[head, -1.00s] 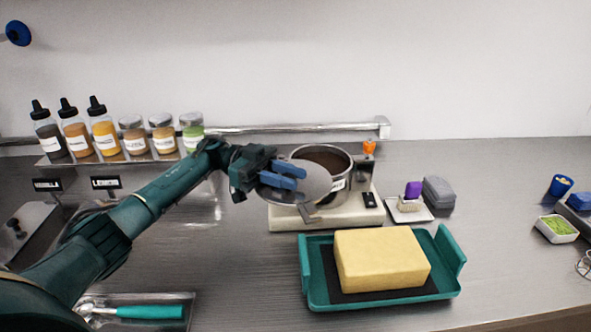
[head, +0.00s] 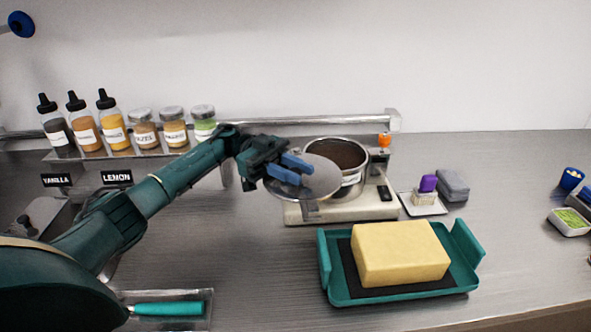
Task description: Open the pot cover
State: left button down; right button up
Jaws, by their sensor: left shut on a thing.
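The pot (head: 352,178) stands on a cream hot plate (head: 350,207) at the middle of the counter. Its top is uncovered at the back and right, and dark brown content shows inside. The round grey pot cover (head: 318,184) is off the opening, tilted, at the pot's left front, hiding part of the pot. My left gripper (head: 292,168), with blue fingers, is shut on the cover near its upper left part; the exact grip spot is partly hidden by the fingers. My right gripper is not in view.
A teal tray (head: 325,272) with a yellow block (head: 400,254) stands in front of the hot plate. A small white dish (head: 423,205) with a purple-topped item is to the right. Bottles and jars (head: 113,125) line a shelf at back left. The counter's right middle is clear.

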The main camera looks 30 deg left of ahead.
aim_at(294, 171)
pick_arm(q)
jog(key=shift+s+f, duration=0.1)
jog(key=shift+f, duration=0.1)
jog(key=c, duration=1.2)
grip_release()
jog(key=shift+r, duration=0.1)
notch_tip(294, 171, up, 10)
jog(key=shift+b, duration=0.4)
